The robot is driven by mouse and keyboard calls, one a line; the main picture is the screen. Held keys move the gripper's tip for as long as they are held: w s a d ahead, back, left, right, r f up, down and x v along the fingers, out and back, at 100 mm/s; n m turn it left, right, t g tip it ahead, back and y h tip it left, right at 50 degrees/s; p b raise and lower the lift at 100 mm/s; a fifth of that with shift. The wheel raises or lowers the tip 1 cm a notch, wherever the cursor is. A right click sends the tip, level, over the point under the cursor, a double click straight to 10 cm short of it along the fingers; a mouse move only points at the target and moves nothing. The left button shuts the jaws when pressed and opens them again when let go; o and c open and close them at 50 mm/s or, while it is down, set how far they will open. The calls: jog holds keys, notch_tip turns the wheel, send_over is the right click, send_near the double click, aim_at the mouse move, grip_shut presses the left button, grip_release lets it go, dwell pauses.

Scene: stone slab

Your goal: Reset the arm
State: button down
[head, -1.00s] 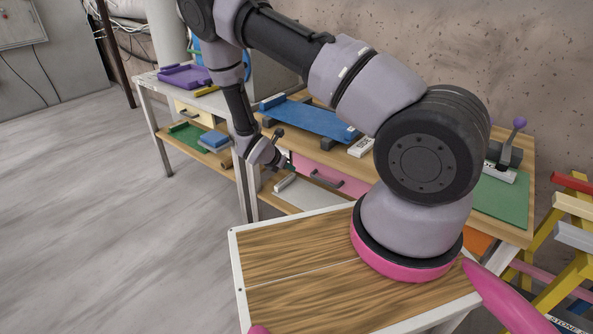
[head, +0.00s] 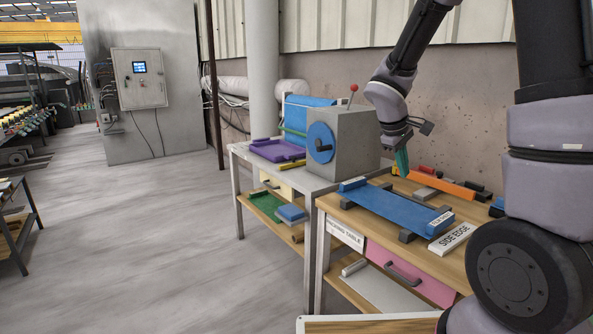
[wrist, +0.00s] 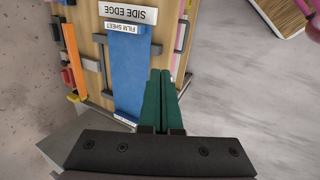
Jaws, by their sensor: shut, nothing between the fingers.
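My gripper (head: 402,160) is raised above the far part of the wooden workbench (head: 440,262), pointing down. It is empty, and its green fingers lie together. In the wrist view the closed green fingers (wrist: 164,100) show over the bench, beside the blue film sheet (wrist: 127,70). My arm folds from the right side of the head view up past the top edge and back down to the gripper.
The film sheet (head: 390,207) lies on bars, near a "SIDE EDGE" label (head: 452,239). An orange bar (head: 441,183) lies behind it. A grey machine with a blue disc (head: 350,135) and a purple tray (head: 279,150) stand on the left bench. Open floor (head: 140,240) lies left.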

jog(key=s+a+r+m+t+y, duration=0.2)
jog(key=s+r+m, duration=0.3)
jog(key=s+r, duration=0.4)
jog(key=s+a+r+m+t+y, duration=0.2)
jog(key=s+r+m+y, duration=0.2)
jog(key=s+r, duration=0.5)
jog(key=shift+s+m, duration=0.7)
jog(key=shift+m, duration=0.5)
jog(key=shift+d, duration=0.15)
